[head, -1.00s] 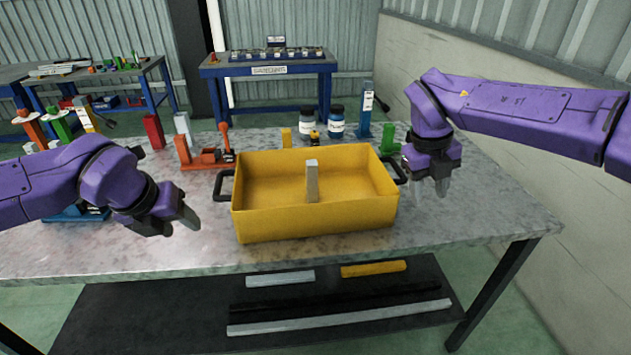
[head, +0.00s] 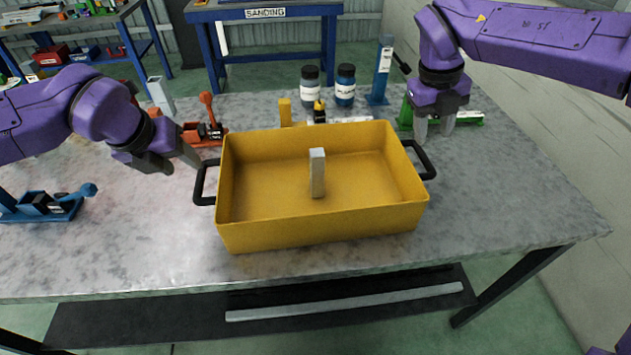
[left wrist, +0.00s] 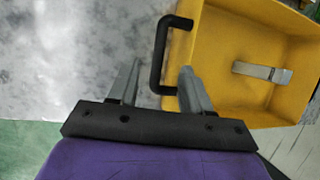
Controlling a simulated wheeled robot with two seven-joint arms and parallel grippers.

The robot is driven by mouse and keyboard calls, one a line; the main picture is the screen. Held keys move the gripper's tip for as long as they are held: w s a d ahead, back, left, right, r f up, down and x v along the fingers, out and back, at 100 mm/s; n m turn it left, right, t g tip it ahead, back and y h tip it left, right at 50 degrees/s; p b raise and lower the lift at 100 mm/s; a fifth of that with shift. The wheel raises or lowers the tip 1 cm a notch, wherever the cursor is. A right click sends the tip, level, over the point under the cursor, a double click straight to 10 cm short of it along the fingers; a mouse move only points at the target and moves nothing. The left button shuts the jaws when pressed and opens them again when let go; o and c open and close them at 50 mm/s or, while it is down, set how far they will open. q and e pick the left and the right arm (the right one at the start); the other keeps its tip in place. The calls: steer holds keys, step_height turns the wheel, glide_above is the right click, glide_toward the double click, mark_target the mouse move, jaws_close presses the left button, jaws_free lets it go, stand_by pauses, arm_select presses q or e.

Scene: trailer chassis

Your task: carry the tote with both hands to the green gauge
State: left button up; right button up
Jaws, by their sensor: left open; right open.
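The yellow tote (head: 320,226) sits on the grey table with a grey upright block (head: 317,173) inside it. It has a black handle at its left end (head: 203,184) and another at its right end (head: 424,160). My left gripper (head: 172,166) is open and empty just left of the left handle. In the left wrist view the open fingers (left wrist: 158,85) point toward the handle (left wrist: 166,52), which is not between them in a grasp. My right gripper (head: 434,130) is open above and behind the right handle. A green gauge-like item (head: 406,115) is partly hidden behind it.
Two dark jars (head: 345,86), a blue post (head: 382,70) and a small yellow block (head: 286,112) stand behind the tote. A red-orange clamp (head: 207,125) and a blue clamp (head: 45,205) lie to the left. The table's front and right are clear.

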arm_select(q)
steer(key=x, duration=0.5)
steer(key=shift+w+a, duration=0.1)
steer(key=shift+w, duration=0.3)
arm_select(e)
glide_above(428, 161)
steer(key=a, duration=0.1)
step_height(428, 161, down, 5)
steer(key=shift+a+r, duration=0.1)
steer(key=shift+a, duration=0.05)
arm_select(q)
steer(key=x, duration=0.4)
steer(key=shift+f, duration=0.35)
arm_select(e)
steer(key=x, duration=0.5)
steer(key=shift+s, duration=0.25)
arm_select(q)
steer(key=shift+w+f, duration=0.35)
steer(key=shift+f, duration=0.2)
arm_select(e)
steer(key=shift+w+f, duration=0.2)
steer(key=shift+f, duration=0.4)
arm_select(q)
steer(key=shift+s, duration=0.15)
arm_select(e)
steer(key=shift+s+r, duration=0.1)
steer(key=shift+s, duration=0.05)
